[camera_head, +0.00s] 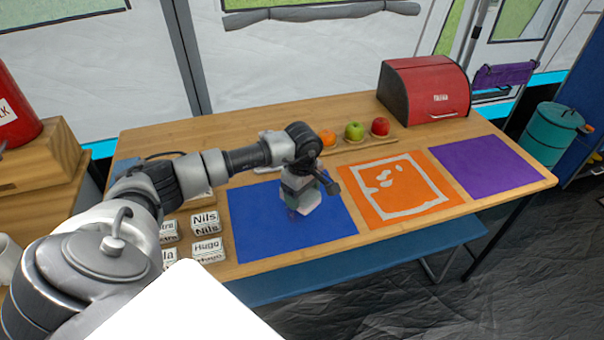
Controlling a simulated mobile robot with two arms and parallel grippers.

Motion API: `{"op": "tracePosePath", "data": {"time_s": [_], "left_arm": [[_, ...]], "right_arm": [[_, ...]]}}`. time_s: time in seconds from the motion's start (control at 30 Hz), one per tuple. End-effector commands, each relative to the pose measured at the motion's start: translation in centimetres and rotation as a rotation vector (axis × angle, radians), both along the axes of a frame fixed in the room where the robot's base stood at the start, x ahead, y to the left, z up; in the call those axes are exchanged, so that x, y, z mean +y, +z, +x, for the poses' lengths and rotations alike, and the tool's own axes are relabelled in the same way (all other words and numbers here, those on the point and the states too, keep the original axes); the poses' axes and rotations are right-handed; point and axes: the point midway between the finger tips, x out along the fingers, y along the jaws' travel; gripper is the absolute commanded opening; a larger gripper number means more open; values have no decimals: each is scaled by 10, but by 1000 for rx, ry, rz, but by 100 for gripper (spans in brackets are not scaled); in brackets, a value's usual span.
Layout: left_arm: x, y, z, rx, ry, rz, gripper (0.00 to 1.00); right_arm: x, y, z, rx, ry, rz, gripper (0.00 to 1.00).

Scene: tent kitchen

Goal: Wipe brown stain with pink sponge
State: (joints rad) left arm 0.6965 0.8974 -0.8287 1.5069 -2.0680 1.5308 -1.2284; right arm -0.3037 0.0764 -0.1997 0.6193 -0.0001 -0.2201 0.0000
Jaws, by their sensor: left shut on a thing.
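My left gripper (301,204) points down at the blue mat (254,227) on the wooden table. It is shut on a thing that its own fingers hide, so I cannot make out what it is. No pink sponge shows clearly anywhere in view. No brown stain can be made out on the bare parts of the mats; the patch of blue mat under the gripper is hidden. My right gripper is not in view.
An orange mat with a white pattern (427,190) and a purple mat (490,166) lie to the right. A red bread box (428,87) and several fruits, including a green apple (354,131), stand behind. Name blocks (206,221) sit left of the blue mat.

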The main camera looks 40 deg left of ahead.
Motion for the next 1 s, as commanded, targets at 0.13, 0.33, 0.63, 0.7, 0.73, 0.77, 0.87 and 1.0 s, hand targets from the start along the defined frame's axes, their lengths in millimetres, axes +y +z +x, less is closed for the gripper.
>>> {"op": "tracePosePath", "data": {"time_s": [0.13,0.33,0.63,0.7,0.73,0.77,0.87,1.0], "left_arm": [[3,17,0,0,6,0,49],[5,32,-1,0,12,1,49],[5,33,-1,1,13,0,49],[5,33,-1,1,13,0,49],[5,33,-1,1,13,0,49],[5,33,-1,1,13,0,49],[5,33,-1,1,13,0,49],[3,30,0,0,8,-1,49]], "right_arm": [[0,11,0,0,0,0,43],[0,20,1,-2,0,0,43],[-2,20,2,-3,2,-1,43],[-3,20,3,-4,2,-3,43],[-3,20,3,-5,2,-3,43],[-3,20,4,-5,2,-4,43],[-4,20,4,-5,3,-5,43],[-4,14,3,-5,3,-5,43]]}}
